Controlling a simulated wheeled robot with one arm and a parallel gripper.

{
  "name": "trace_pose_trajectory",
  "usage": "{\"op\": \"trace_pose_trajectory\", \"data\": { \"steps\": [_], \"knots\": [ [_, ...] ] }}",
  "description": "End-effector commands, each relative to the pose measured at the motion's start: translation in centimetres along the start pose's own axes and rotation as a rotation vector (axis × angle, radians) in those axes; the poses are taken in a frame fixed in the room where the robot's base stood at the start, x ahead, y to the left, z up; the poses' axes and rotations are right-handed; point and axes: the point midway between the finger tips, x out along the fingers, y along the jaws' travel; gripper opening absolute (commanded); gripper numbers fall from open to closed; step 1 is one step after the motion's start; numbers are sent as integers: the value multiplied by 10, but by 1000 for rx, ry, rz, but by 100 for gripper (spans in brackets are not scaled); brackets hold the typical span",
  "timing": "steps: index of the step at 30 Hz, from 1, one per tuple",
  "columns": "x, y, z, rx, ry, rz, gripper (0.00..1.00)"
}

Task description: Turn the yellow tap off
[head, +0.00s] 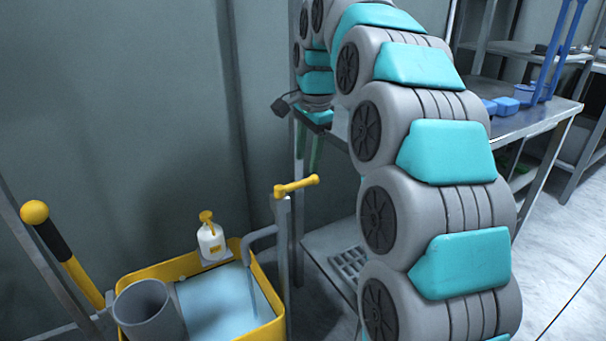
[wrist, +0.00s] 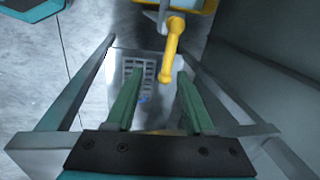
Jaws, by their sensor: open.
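The yellow tap (head: 297,186) is a bar handle with rounded ends on a grey upright pipe, whose spout bends over a yellow-rimmed basin (head: 187,264). In the wrist view the yellow tap (wrist: 172,50) runs from the top edge down toward my gripper (wrist: 159,75). Its near end appears between the two green fingertips, closer to the right one; I cannot tell the depth gap. My gripper (head: 309,152) is open and empty. In the head view its green fingers point down, above and slightly right of the tap, partly hidden by my arm.
The basin holds light blue liquid, a grey cylinder (head: 147,307) and a white bottle (head: 211,243) with a yellow top at its back rim. A yellow-knobbed lever (head: 50,235) stands left. A metal table (head: 535,118) with blue items is right. A grey grate (wrist: 139,70) lies below my gripper.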

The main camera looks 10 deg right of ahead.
Motion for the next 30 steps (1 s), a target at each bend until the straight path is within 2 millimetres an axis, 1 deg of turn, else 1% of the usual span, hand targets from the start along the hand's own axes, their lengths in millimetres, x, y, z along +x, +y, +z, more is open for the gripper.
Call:
{"op": "trace_pose_trajectory", "data": {
  "steps": [1,3,7,10,16,21,24,27,30],
  "knots": [
    [0,-7,-4,26,2,-6,53],
    [-2,-13,-7,53,5,-15,53],
    [-1,-16,-9,72,6,-18,53],
    [5,-15,-8,72,5,-15,53],
    [28,-15,-8,70,4,-14,53],
    [55,-15,-8,69,3,-12,53],
    [67,-16,-9,69,5,-16,53],
    [74,-16,-8,69,4,-16,53],
    [76,-16,-8,69,5,-16,53]
  ]
}}
